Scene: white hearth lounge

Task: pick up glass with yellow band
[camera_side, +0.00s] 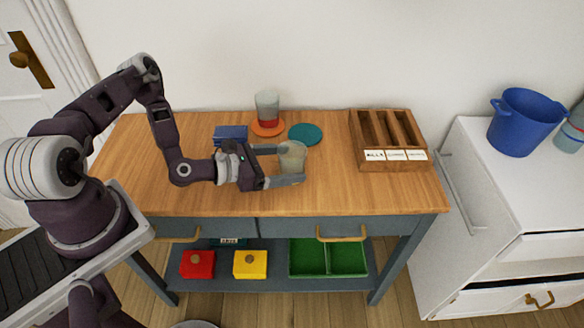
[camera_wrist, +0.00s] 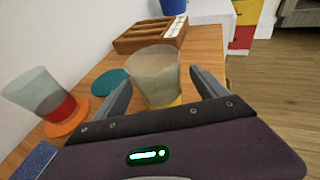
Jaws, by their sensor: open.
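The glass with the yellow band (camera_side: 292,157) stands upright on the wooden table top. It also shows in the wrist view (camera_wrist: 154,76), with part of its yellow band visible low down. My gripper (camera_side: 283,165) is open, with one finger on each side of this glass. In the wrist view my gripper (camera_wrist: 162,92) has its fingers left and right of the glass, with a gap visible on the right. Whether the left finger touches the glass I cannot tell. My gripper body hides the glass's foot in the wrist view.
A glass with a red band (camera_side: 267,107) stands on an orange coaster (camera_side: 268,129). A teal coaster (camera_side: 306,134) lies empty behind my gripper. A blue box (camera_side: 230,134) is near my wrist. A wooden compartment tray (camera_side: 365,146) stands to the right. The front right table top is clear.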

